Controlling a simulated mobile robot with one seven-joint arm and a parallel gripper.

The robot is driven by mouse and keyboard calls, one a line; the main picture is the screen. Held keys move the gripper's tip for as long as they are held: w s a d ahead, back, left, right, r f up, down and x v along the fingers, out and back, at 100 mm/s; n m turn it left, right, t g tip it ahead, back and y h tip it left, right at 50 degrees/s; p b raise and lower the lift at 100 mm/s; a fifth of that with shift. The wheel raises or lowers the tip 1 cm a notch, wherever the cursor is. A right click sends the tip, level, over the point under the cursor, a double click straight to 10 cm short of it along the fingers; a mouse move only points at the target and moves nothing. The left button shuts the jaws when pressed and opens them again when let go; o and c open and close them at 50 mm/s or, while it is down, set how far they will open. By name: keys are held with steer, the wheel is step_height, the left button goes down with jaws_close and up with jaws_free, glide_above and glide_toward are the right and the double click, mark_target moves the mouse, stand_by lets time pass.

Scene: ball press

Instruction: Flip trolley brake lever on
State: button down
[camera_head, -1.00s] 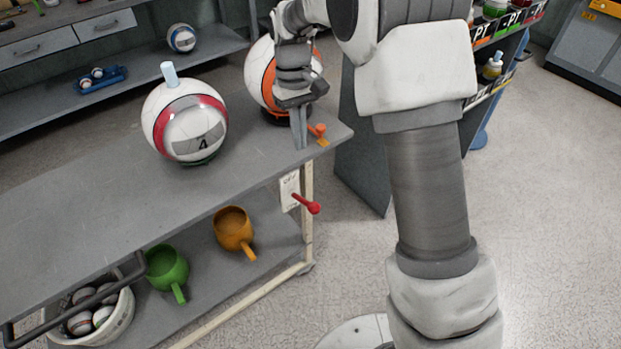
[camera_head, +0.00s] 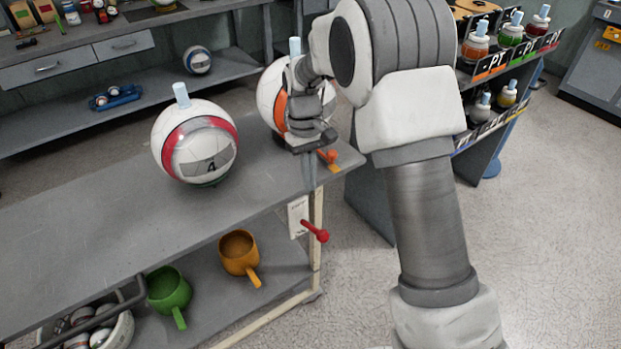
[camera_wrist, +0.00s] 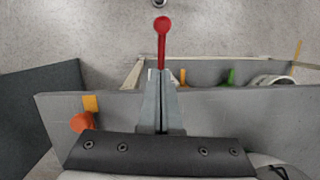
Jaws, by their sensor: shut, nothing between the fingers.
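The brake lever (camera_head: 315,231) is a red rod with a round knob. It sticks out to the right from a white label plate (camera_head: 298,216) on the trolley's end, below the top shelf. In the wrist view the red lever (camera_wrist: 162,40) stands just beyond the fingertips, its lower end hidden by them. My gripper (camera_head: 309,187) is shut and empty, pointing down at the end edge of the trolley (camera_head: 100,215), above the lever. In the wrist view my gripper (camera_wrist: 160,75) lines up with the lever; I cannot tell whether they touch.
A small orange lever (camera_head: 328,156) sits on the trolley top close to my gripper. Two large balls, one red-striped (camera_head: 195,145) and one orange (camera_head: 268,95), stand on top. Orange (camera_head: 238,252) and green (camera_head: 168,288) mugs are on the lower shelf.

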steer(key=b, duration=0.1)
glide_above(313, 229)
steer(key=w, duration=0.3)
steer(key=w+x, duration=0.1)
steer(key=x, duration=0.5)
steer(key=shift+s+d+f+b, duration=0.25)
steer(key=shift+s+f+b, duration=0.3)
steer(key=shift+s+f, duration=0.4)
steer(key=shift+s+d+f, duration=0.1)
steer(key=shift+s+d, duration=0.05)
steer(key=shift+s, duration=0.25)
steer(key=shift+f+b, duration=0.1)
steer(key=shift+b, duration=0.2)
